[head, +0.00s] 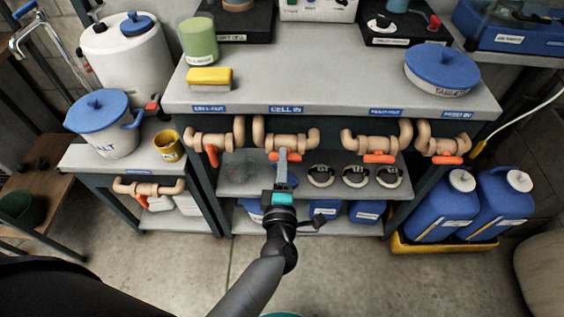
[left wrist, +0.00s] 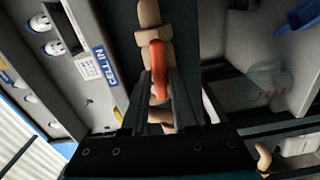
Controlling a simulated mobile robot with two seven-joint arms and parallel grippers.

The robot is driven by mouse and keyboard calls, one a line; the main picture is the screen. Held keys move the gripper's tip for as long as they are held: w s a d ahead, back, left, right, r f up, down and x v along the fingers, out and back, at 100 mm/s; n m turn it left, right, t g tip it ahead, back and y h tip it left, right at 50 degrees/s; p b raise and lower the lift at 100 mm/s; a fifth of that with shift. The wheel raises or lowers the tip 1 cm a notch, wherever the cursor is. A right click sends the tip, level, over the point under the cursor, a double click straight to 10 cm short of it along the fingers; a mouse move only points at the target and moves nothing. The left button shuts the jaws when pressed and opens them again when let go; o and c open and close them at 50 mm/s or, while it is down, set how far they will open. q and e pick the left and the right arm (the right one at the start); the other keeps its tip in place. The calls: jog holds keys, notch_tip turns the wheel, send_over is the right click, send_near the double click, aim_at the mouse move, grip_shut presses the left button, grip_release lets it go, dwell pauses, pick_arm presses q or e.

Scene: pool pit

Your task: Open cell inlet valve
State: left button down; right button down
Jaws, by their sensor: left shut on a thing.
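The cell inlet valve (head: 286,141) is a tan pipe fitting under the bench edge, below the blue "CELL IN" label (head: 286,110). Its orange handle (left wrist: 158,60) shows between the fingers in the left wrist view. My left gripper (head: 283,158) reaches up to the valve from below and is shut on the handle. In the head view the fingers hide the middle of the handle, so its exact angle is hard to tell. My right gripper is in neither view.
Similar orange-handled valves flank it: the cell out valve (head: 212,141) at left and two valves (head: 378,140) at right. A lower shelf (head: 245,188) holds round-handled items. Blue jugs (head: 440,205) stand at right. The floor in front is clear.

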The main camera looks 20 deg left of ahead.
pick_arm(q)
jog(key=shift+n, duration=0.7)
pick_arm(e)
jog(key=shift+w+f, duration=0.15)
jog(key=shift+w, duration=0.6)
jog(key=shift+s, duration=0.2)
pick_arm(q)
jog(key=c, duration=0.8)
grip_release()
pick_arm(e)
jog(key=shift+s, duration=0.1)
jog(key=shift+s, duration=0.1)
